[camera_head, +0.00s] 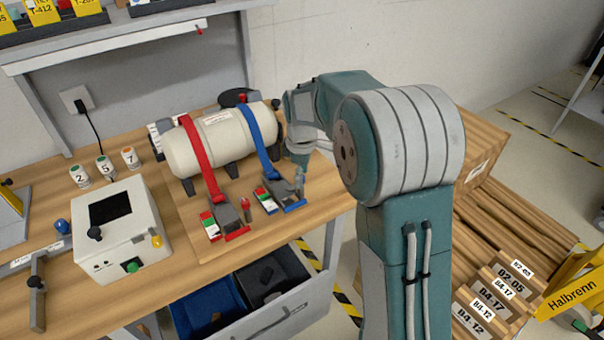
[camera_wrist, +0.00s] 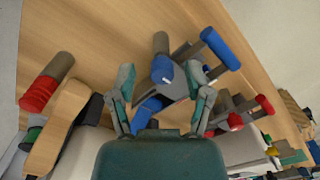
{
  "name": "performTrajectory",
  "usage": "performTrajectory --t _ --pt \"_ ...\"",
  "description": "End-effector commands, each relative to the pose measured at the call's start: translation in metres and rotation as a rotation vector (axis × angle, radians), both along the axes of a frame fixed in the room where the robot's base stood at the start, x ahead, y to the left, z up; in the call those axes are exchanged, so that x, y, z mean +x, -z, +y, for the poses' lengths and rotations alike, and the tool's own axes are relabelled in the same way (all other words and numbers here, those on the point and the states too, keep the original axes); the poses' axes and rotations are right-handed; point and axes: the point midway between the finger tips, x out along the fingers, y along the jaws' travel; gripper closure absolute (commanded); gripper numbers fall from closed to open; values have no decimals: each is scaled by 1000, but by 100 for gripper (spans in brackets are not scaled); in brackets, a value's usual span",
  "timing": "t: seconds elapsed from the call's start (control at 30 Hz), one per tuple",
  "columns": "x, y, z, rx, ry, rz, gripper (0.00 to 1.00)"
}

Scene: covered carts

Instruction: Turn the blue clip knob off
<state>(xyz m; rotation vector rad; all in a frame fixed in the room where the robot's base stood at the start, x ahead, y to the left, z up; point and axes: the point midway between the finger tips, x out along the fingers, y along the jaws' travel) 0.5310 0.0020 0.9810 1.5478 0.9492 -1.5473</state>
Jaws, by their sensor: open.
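The blue clip (camera_head: 293,206) lies on the wooden bench at the lower end of the blue strap (camera_head: 262,140). In the wrist view, a blue-topped knob (camera_wrist: 162,69) stands between my two fingertips, with a grey post behind it. The clip's blue bar (camera_wrist: 220,48) shows to its right. My gripper (camera_wrist: 163,82) is open, with one finger on each side of the knob; I cannot tell whether either touches it. In the head view, my gripper (camera_head: 300,168) points down at the clip's right side and partly hides the knob. A red-green-white label (camera_head: 265,199) lies beside the clip.
The red clip (camera_head: 236,232) and its upright red knob (camera_head: 247,208) sit left of the blue clip. The cream tank (camera_head: 200,146) stands close behind both. A white control box (camera_head: 120,257) is further left. An open drawer (camera_head: 270,325) juts out below the bench.

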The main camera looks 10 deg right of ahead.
Motion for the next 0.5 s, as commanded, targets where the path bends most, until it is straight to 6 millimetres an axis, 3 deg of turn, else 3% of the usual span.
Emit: performTrajectory --t 0.13,0.17,0.3,0.5 --pt "0 0 -1 1 0 0 35" --pt "0 0 -1 1 0 0 40" --pt "0 0 -2 3 0 1 100" --pt "-1 0 -4 1 1 3 100"
